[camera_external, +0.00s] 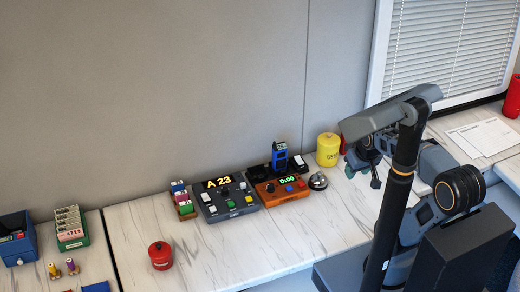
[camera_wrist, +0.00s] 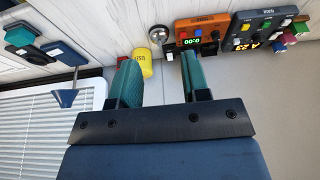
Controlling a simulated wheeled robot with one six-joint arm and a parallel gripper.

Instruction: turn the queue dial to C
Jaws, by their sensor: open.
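The queue console (camera_external: 236,211) is a dark grey box on the white marbled counter, its display (camera_external: 218,182) reading "A 23". Its top carries a green button, a yellow button and small dark and light knobs. Which knob is the dial, and where it points, is too small to tell. The console also shows upside down at the upper right of the wrist view (camera_wrist: 240,35). My gripper (camera_external: 363,168) is open and empty, well to the right of the console and above the counter. Its two teal fingers (camera_wrist: 160,75) stand apart in the wrist view, with nothing between them.
An orange timer box (camera_external: 285,197) reading "0:00" adjoins the console on the right, with a blue handheld device (camera_external: 279,155) behind. A silver bell (camera_external: 318,181) and yellow canister (camera_external: 328,150) stand between them and my gripper.

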